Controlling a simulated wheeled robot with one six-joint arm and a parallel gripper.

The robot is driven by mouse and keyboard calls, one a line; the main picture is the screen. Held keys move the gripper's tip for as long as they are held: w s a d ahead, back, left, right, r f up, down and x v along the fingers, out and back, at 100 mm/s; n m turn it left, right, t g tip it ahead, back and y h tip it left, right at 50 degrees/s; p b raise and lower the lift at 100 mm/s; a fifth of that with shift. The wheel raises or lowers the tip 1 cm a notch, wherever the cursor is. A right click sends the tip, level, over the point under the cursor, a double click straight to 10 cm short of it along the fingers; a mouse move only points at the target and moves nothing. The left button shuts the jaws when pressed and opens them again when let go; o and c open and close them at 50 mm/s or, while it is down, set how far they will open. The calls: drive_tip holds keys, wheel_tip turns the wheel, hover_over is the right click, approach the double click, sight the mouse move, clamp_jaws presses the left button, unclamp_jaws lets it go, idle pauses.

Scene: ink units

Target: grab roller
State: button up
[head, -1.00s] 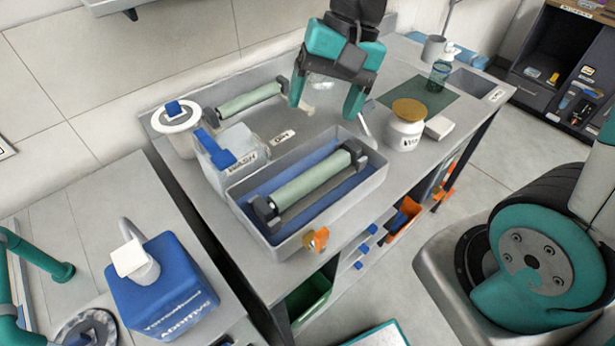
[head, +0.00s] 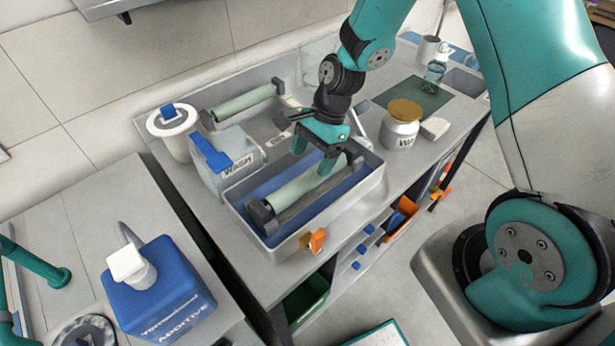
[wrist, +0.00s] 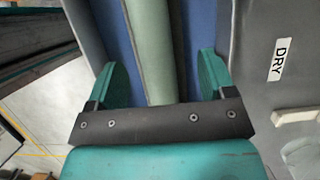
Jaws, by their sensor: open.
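A pale green roller (head: 296,193) with dark end blocks lies in the grey tray with a blue floor (head: 374,166). A second pale green roller (head: 244,103) rests at the back of the bench. My gripper (head: 313,160) is open and points down over the far half of the tray roller, partly hiding it. In the wrist view, the roller (wrist: 152,45) runs between the two teal fingers of my gripper (wrist: 162,85), with a gap on each side. I cannot tell how far the fingertips are above it.
A clear WASH container (head: 240,149) and a white lidded tub (head: 177,137) stand left of the tray. A white jar with a tan lid (head: 401,128) stands to the right. An orange clamp (head: 316,240) sits at the tray's front edge.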

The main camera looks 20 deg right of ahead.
sight(310, 173)
drive_tip(key=shift+s+d+p+x, duration=0.15)
drive_tip(key=shift+p+x, duration=0.35)
drive_tip(key=shift+x, duration=1)
drive_tip(key=shift+s+d+p+x, duration=0.15)
drive_tip(key=shift+p+x, duration=0.3)
drive_tip(key=shift+x, duration=1.1)
drive_tip(key=c, duration=1.2)
